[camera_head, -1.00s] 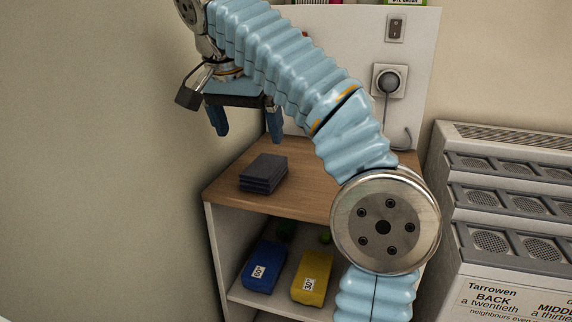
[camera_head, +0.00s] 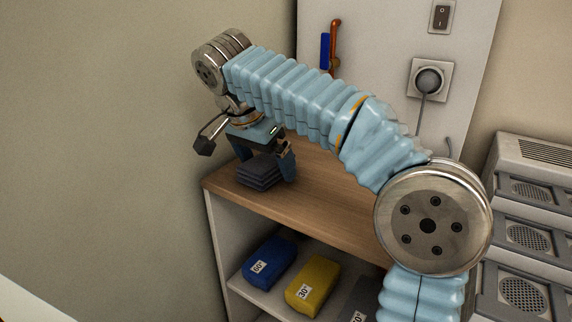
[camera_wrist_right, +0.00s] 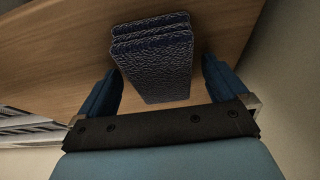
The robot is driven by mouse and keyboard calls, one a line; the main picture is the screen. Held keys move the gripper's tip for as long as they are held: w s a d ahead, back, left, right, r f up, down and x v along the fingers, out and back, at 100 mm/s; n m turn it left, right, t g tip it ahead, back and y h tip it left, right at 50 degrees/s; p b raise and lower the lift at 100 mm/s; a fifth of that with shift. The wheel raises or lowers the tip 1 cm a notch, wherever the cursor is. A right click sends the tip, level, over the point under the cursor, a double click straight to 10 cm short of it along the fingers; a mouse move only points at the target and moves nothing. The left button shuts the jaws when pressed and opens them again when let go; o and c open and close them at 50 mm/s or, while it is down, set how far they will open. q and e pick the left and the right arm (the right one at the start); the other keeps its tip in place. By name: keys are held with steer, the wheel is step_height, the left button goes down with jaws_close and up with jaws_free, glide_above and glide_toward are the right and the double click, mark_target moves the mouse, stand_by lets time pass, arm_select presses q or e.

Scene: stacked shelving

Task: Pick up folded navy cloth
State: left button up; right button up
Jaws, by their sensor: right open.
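The folded navy cloth (camera_head: 260,173) lies as a small dark stack on the wooden top of the shelf unit, near its left end. In the right wrist view the cloth (camera_wrist_right: 152,58) sits between the two blue fingers, with a gap on each side. My right gripper (camera_head: 266,168) is open and points down around the cloth. It also shows in the right wrist view (camera_wrist_right: 161,88). One finger stands at the cloth's right side in the head view; the other is partly hidden behind the cloth. My left gripper is not in view.
The wooden top (camera_head: 330,205) is bare to the right of the cloth. A blue bundle (camera_head: 269,262) and a yellow bundle (camera_head: 312,284) lie on the shelf below. A white back panel with a socket (camera_head: 429,80) rises behind. Grey vented crates (camera_head: 530,215) stand at right.

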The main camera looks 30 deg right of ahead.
steer(key=c, duration=1.1)
steer(key=shift+o, duration=0.2)
